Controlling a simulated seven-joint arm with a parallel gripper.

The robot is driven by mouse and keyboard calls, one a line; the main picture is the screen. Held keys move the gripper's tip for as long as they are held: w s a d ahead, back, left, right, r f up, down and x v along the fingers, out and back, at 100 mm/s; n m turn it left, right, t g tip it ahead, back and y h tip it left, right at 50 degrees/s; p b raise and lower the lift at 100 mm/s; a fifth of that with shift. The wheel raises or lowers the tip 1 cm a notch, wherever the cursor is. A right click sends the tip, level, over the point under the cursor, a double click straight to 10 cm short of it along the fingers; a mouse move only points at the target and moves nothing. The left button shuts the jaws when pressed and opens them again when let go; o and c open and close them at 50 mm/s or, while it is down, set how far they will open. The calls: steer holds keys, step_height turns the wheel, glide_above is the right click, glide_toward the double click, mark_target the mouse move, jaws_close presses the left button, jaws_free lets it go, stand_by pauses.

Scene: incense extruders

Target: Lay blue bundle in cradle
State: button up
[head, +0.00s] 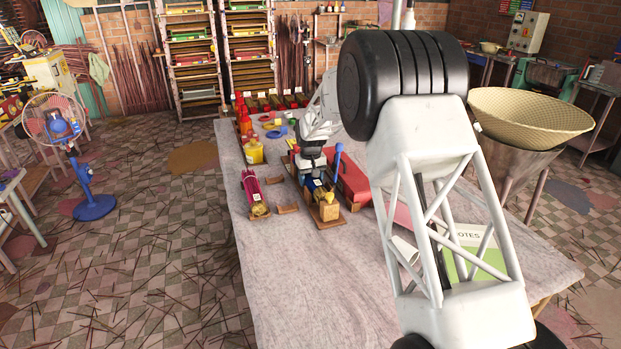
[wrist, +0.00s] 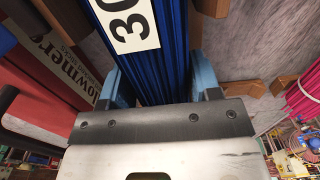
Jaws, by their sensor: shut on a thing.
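The blue bundle (head: 316,186) is a bunch of blue sticks with a white label. It lies between the fingers of my gripper (wrist: 165,90), which is shut on it. In the wrist view the bundle (wrist: 176,60) runs up out of the frame, and its label reads "30". In the head view it is just above or on a wooden stand (head: 330,222) with a brass-coloured end; I cannot tell whether it touches.
A pink bundle (head: 254,194) lies on a wooden support left of the empty brackets. A red box (head: 350,178) is right of the stand. A yellow container (head: 253,152) and a red bottle (head: 245,122) stand farther back. The table's near left part (head: 290,270) is clear.

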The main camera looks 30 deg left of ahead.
steer(key=o, duration=1)
steer(key=shift+c, duration=0.2)
steer(key=shift+r, duration=0.15)
steer(key=shift+r, duration=3.9)
steer(key=shift+r, duration=0.1)
